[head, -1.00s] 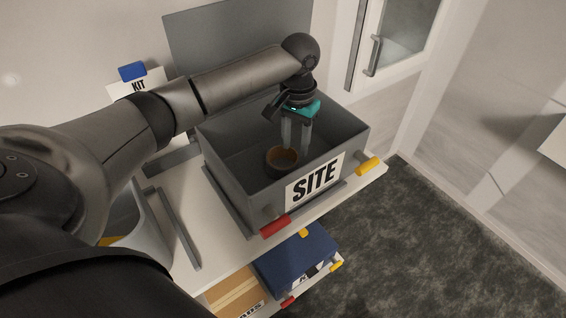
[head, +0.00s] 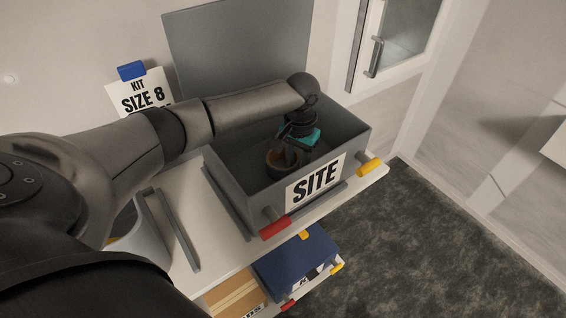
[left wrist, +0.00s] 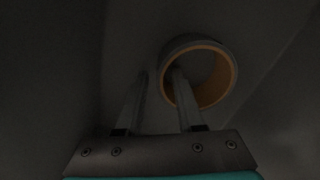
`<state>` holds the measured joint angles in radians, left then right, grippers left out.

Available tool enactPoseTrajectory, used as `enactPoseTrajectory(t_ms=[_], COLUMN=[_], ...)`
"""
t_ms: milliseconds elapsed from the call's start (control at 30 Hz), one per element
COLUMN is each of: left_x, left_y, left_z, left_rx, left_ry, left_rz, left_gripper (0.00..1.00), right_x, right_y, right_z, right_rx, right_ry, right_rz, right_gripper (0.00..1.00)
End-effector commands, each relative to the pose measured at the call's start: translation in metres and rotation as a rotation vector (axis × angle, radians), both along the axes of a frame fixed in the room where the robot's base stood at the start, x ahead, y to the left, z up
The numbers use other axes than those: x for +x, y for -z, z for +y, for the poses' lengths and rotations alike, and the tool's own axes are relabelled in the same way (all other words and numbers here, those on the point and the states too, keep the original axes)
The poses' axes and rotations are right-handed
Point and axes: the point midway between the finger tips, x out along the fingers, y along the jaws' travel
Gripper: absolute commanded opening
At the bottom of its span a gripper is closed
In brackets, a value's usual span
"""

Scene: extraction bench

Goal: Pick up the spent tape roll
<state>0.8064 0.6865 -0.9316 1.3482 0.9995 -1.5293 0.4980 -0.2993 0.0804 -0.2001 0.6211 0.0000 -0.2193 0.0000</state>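The spent tape roll, a dark ring with an orange-brown inside, sits in the grey SITE box (head: 240,185). It shows in the head view (head: 272,164) and at upper right of centre in the left wrist view (left wrist: 228,72). My left gripper (head: 286,158) reaches down into the box at the roll. In the left wrist view its fingers (left wrist: 159,72) are apart: one tip overlaps the ring's left side and seems inside its opening, the other is left of the ring. I cannot tell whether either finger touches the roll. My right gripper is not in view.
The box walls stand close around my left gripper. A red handle (head: 275,228) and a yellow handle (head: 370,167) are at the front. A KIT SIZE 8 sign (head: 143,95) stands behind. A blue case (head: 296,258) and a cardboard box (head: 235,294) are below.

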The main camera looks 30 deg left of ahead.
Motion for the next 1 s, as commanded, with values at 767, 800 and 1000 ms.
enactPoseTrajectory(t_ms=[767, 800, 1000], left_x=[0.0002, 0.0002, 0.0003], left_y=[-0.0007, -0.0007, -0.0029], left_z=[0.0002, 0.0003, 0.0003], left_rx=[0.000, 0.000, 0.000], left_ry=[-0.001, -0.001, -0.001], left_rz=[-0.001, -0.001, -0.001], left_gripper=[0.00, 0.00, 0.00], right_x=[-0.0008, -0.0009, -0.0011], right_y=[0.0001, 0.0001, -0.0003], right_z=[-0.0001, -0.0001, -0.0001], right_rx=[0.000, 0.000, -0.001], right_ry=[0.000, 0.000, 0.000], right_rz=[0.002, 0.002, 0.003], right_gripper=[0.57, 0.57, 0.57])
